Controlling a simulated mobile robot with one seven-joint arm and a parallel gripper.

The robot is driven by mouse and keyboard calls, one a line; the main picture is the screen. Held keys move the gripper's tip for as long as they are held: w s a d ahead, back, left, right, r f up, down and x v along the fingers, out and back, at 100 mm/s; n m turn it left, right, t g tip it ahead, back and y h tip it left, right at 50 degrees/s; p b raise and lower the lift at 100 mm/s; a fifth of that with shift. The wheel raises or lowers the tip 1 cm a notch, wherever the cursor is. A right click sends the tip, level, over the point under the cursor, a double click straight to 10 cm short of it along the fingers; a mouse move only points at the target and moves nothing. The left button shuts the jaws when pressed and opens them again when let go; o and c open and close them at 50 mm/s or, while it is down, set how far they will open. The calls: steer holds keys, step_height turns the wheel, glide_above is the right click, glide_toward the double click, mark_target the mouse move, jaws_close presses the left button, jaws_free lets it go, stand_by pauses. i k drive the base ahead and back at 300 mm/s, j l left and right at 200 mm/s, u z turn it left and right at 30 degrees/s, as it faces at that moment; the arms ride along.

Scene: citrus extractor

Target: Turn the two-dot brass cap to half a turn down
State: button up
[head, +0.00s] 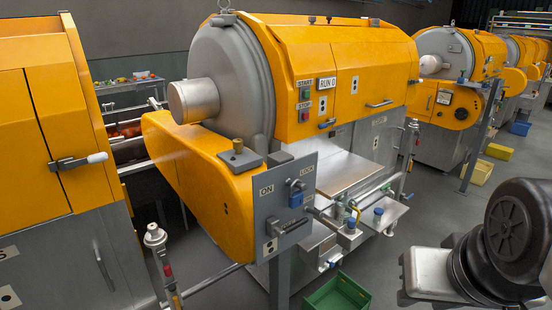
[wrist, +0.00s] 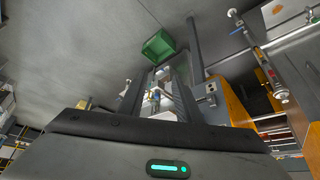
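I cannot pick out a brass cap with two dots for certain. My gripper is outside the head view, where only my dark arm joint shows at the right. In the wrist view my gripper (wrist: 160,88) is open, its two fingers apart with distant machine parts visible between them. It touches nothing that I can see.
A green crate (head: 338,294) stands on the floor, also seen in the wrist view (wrist: 159,46).

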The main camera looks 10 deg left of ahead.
mark_target(237, 144)
steer(key=u, duration=1.25)
